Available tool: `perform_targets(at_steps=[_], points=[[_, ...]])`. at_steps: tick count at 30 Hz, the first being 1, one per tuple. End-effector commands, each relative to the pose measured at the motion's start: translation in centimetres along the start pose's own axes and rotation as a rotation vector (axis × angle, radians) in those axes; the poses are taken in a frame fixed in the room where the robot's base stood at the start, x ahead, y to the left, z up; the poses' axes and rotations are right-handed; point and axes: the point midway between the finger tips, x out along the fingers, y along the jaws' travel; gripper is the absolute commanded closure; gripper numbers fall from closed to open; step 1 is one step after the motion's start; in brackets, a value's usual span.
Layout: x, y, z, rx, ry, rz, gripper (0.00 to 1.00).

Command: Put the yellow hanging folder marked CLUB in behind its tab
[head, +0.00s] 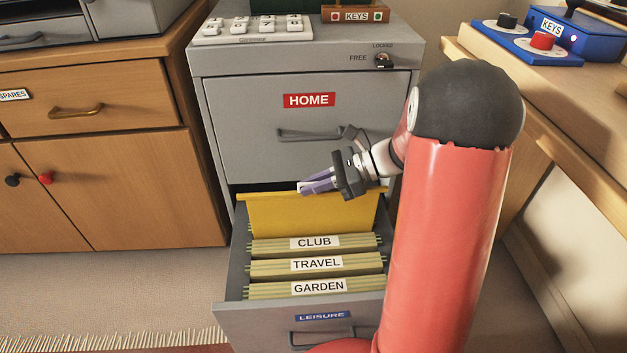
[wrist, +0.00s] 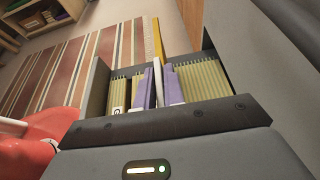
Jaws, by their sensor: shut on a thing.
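The yellow hanging folder (head: 312,217) stands upright over the rear part of the open LEISURE drawer (head: 233,282), behind the CLUB tab (head: 314,242). Its top edge is higher than the green folders, and its lower edge is hidden behind the CLUB folders. My gripper (head: 318,186) is shut on its top edge. In the wrist view the folder (wrist: 158,42) runs edge-on between the purple fingers (wrist: 158,90), with green folders on both sides. No marking is readable on the yellow folder.
The TRAVEL (head: 317,264) and GARDEN (head: 319,287) tabs stand in front of CLUB. The shut HOME drawer (head: 240,130) is above the open one. A wooden cupboard (head: 110,180) stands left, and a desk (head: 560,95) right.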

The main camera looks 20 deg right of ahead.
Motion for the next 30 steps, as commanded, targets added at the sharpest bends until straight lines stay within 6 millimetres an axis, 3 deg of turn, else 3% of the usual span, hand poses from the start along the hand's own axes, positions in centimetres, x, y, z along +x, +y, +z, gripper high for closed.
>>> perform_targets(at_steps=[30], points=[[2.8,0.0,-6.6,0.002,-0.001,0.001,1.00]])
